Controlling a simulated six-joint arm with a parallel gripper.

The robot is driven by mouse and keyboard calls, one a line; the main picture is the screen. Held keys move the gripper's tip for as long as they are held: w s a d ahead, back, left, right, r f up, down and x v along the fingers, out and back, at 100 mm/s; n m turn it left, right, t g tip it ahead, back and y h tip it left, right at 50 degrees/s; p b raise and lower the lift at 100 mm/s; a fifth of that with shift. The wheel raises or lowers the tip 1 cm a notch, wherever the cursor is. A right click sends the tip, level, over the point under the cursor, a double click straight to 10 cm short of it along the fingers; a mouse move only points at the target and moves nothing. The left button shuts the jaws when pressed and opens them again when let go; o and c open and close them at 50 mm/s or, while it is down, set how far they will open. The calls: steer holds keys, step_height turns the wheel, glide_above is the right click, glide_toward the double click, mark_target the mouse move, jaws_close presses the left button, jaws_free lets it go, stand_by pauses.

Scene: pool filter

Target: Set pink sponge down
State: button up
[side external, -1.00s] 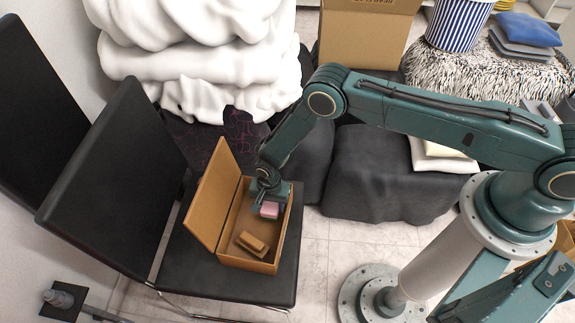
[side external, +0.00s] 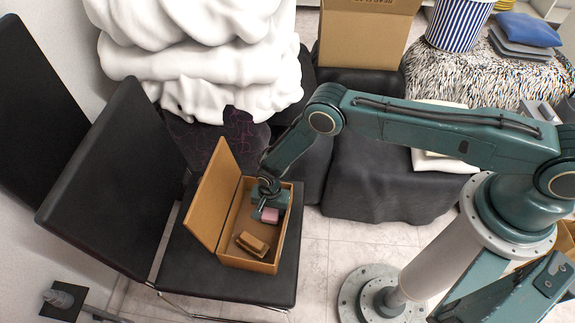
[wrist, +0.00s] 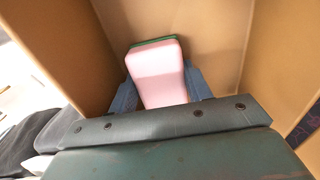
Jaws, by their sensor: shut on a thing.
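The pink sponge (side external: 270,215) is held inside the open brown box (side external: 226,258), toward its far right end. In the wrist view the sponge (wrist: 160,75) is a pink block with a green layer along its far edge. My gripper (side external: 262,208) is shut on the sponge, with one blue finger (wrist: 125,98) on each side of it. The box walls surround the gripper. I cannot tell whether the sponge touches the box floor.
A small brown block-like item (side external: 252,243) lies in the near part of the box. The box lid (side external: 212,195) stands open on the left. The box rests on a black chair seat (side external: 185,265), whose backrest (side external: 115,180) rises at left.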

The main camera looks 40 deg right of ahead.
steer(key=shift+f, duration=0.15)
steer(key=o, duration=0.7)
steer(key=shift+c, duration=0.2)
step_height(320, 180, up, 12)
stand_by(0.4)
steer(key=shift+r, duration=0.25)
